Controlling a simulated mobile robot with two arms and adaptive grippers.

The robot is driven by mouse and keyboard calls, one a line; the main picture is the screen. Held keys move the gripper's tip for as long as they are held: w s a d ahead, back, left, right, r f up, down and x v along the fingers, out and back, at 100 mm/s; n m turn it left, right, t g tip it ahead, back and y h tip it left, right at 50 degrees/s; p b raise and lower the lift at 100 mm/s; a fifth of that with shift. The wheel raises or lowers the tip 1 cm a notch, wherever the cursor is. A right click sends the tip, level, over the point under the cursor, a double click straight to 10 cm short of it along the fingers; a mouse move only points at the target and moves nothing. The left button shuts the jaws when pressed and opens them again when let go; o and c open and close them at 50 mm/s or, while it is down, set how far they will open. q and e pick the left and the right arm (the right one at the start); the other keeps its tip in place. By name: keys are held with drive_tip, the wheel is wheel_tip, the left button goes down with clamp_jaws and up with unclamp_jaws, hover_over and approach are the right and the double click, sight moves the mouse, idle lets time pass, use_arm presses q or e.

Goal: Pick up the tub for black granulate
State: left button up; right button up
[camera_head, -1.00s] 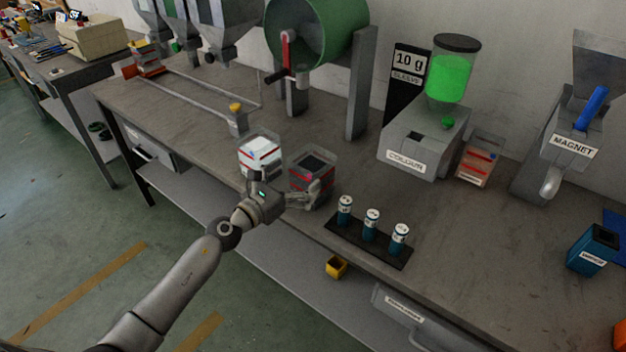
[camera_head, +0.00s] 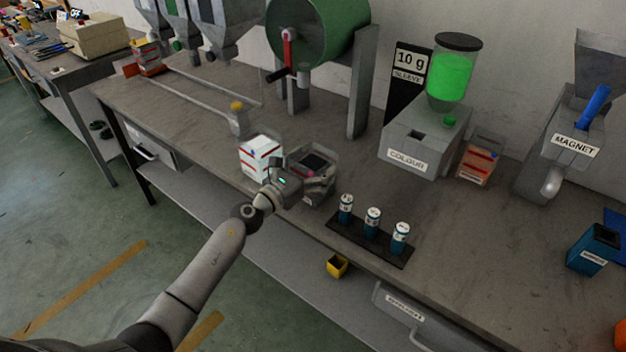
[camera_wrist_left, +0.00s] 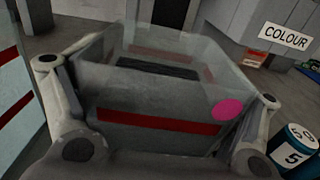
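The tub for black granulate (camera_head: 313,163) stands on the bench, clear-walled with a red stripe and dark contents. In the left wrist view the tub (camera_wrist_left: 160,100) fills the middle, with a pink round spot on its near wall towards the right. My left gripper (camera_head: 308,184) is at the tub's near side. In the left wrist view its fingers (camera_wrist_left: 158,90) are spread wide, one on each side of the tub. I see no clear grip on the walls; contact at the fingertips is hard to judge. My right gripper is not in view.
A tub with white contents (camera_head: 260,158) stands close on the left. A black rack (camera_head: 370,240) with three blue-and-white cylinders is to the right. The COLOUR dispenser (camera_head: 418,140) stands behind, with another tub (camera_head: 479,163) beside it. Bench space behind the tub is clear.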

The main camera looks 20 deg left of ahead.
use_arm(q)
drive_tip(key=c, duration=0.7)
drive_tip(key=shift+r, duration=0.1)
drive_tip(key=shift+c, duration=0.6)
drive_tip(key=shift+r, duration=0.1)
